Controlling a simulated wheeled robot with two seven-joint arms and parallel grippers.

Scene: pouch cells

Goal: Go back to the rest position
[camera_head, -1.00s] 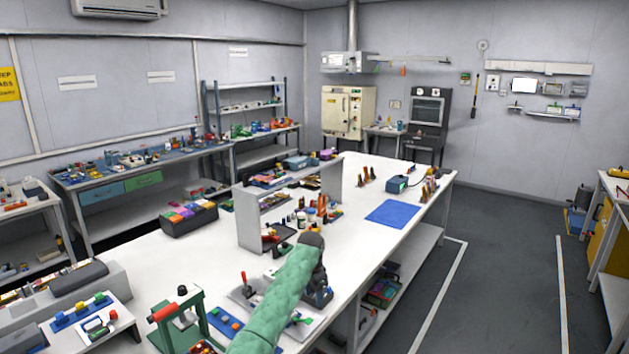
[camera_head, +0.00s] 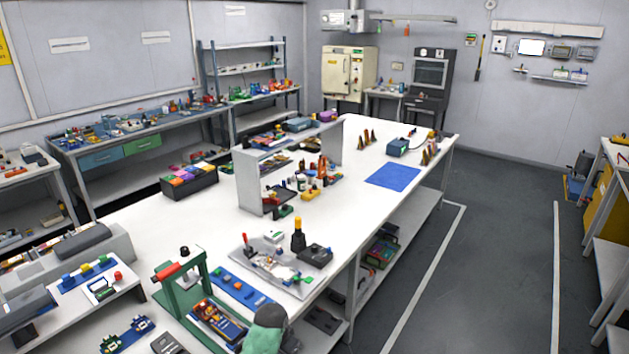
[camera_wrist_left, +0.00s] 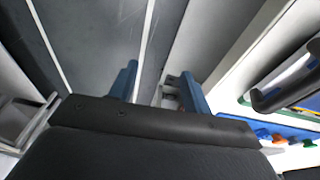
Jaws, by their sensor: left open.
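My left gripper (camera_wrist_left: 158,88) shows in the left wrist view as two blue fingers standing apart on a black body. Nothing is between them; grey floor with white lines lies behind. In the head view a green-sleeved arm of mine with a dark grey end (camera_head: 270,318) is at the bottom edge, over the near part of the white bench (camera_head: 345,215). No gripper fingers can be made out there. My right gripper is not in view.
Near the arm are a green press frame (camera_head: 190,285), a blue strip (camera_head: 240,290) and a grey tray (camera_head: 270,268) with a black and orange tool (camera_head: 298,235). A blue mat (camera_head: 393,177) lies farther back. The floor (camera_head: 490,270) right of the bench is clear.

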